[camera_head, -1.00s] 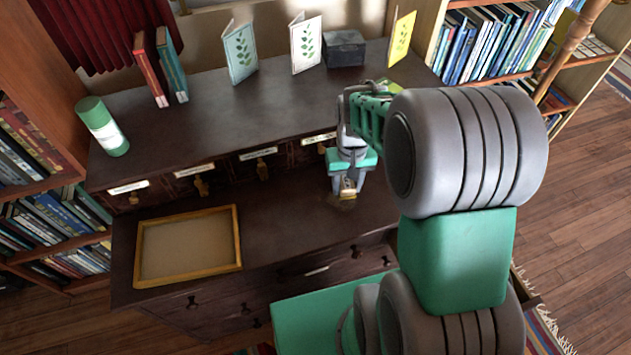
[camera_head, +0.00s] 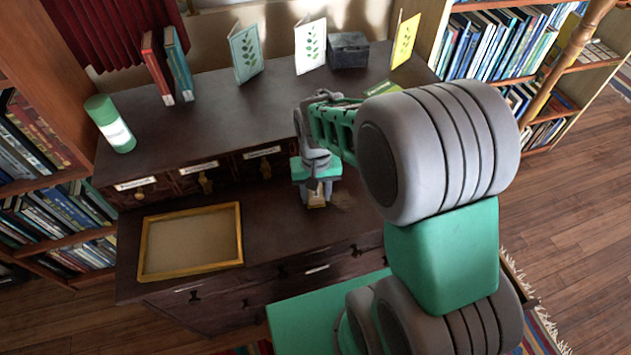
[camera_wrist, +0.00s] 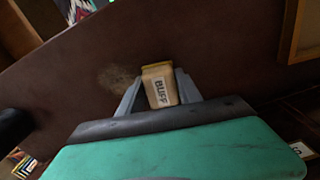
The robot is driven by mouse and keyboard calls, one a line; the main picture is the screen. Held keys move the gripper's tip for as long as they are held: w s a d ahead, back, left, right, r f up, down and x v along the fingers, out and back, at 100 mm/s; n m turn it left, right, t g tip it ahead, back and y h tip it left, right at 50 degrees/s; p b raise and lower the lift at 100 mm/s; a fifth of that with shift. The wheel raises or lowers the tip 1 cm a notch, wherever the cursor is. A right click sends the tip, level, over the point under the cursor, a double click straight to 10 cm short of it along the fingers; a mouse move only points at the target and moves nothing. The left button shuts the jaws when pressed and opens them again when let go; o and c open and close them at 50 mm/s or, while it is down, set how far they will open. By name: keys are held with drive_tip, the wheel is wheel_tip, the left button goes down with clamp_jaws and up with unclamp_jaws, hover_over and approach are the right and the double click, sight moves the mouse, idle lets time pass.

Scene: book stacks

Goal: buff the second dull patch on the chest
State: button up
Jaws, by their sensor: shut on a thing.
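My gripper (camera_head: 317,200) is shut on a small yellowish block marked BUFF (camera_wrist: 159,87). In the head view the block (camera_head: 317,197) is low at the lower ledge of the dark wooden chest (camera_head: 285,222); I cannot tell whether it touches the wood. A dull, pale patch (camera_wrist: 118,79) shows on the chest surface just left of the block in the wrist view. In the head view this patch (camera_head: 343,201) lies just right of my gripper. My arm hides part of the chest's right side. No other dull patch is visible.
A wooden-framed tray (camera_head: 241,240) lies on the ledge to the left. A green canister (camera_head: 110,124), books (camera_head: 168,66), cards (camera_head: 310,44) and a dark box (camera_head: 348,50) stand on the upper top. The ledge between tray and gripper is clear.

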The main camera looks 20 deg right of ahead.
drive_tip(key=shift+d+r+p, duration=0.1)
drive_tip(key=shift+r+p, duration=0.25)
drive_tip(key=shift+w+r+p, duration=0.1)
drive_tip(key=shift+r+p, duration=0.2)
drive_tip(key=shift+r, duration=0.05)
drive_tip(key=shift+r+p, duration=2.05)
drive_tip(key=shift+r, duration=0.5)
